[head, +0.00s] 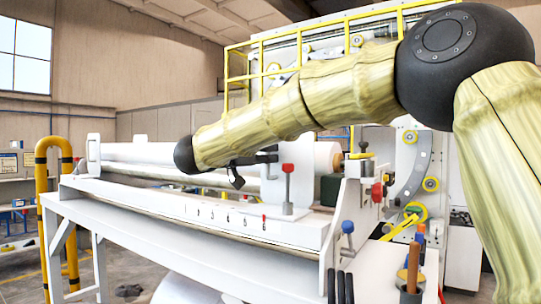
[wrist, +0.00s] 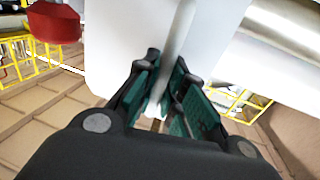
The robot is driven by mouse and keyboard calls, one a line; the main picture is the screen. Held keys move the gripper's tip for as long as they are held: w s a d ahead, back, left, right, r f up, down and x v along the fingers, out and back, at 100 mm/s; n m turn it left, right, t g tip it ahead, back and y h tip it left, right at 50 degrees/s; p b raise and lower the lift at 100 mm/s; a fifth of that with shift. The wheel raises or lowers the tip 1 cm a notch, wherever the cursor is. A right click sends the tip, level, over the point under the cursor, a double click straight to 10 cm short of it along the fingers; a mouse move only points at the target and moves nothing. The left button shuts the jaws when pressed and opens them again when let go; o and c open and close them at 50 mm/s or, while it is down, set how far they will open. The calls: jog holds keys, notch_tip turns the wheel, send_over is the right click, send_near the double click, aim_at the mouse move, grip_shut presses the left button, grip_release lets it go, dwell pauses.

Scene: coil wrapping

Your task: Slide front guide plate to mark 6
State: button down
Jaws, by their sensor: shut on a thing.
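The front guide plate (head: 288,212) is a white piece on the long white rail (head: 150,200), with a red-knobbed lever (head: 288,169) on it. A row of small marks (head: 225,217) runs along the rail face, with a red one at its right end, just left of the plate's foot; the digits are too small to read. In the wrist view my gripper (wrist: 165,98) has its teal pads closed around a thin pale upright part (wrist: 178,45) of the white plate (wrist: 115,45). The red knob (wrist: 54,22) is at upper left there. My arm partly hides the gripper in the head view.
A white roll (head: 140,152) lies behind the rail. Blue-topped (head: 347,227) and red-topped (head: 377,192) levers stand at the right end. Yellow railings (head: 240,65) and a yellow post (head: 42,190) stand around the machine.

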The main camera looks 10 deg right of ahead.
jog(key=shift+d, duration=0.2)
jog(key=c, duration=1.6)
grip_release()
jog(key=shift+o, duration=0.6)
jog(key=shift+s+d, duration=0.15)
jog(key=shift+d, duration=0.1)
jog(key=shift+a, duration=0.45)
jog(key=v, duration=1.1)
jog(key=shift+s, duration=0.2)
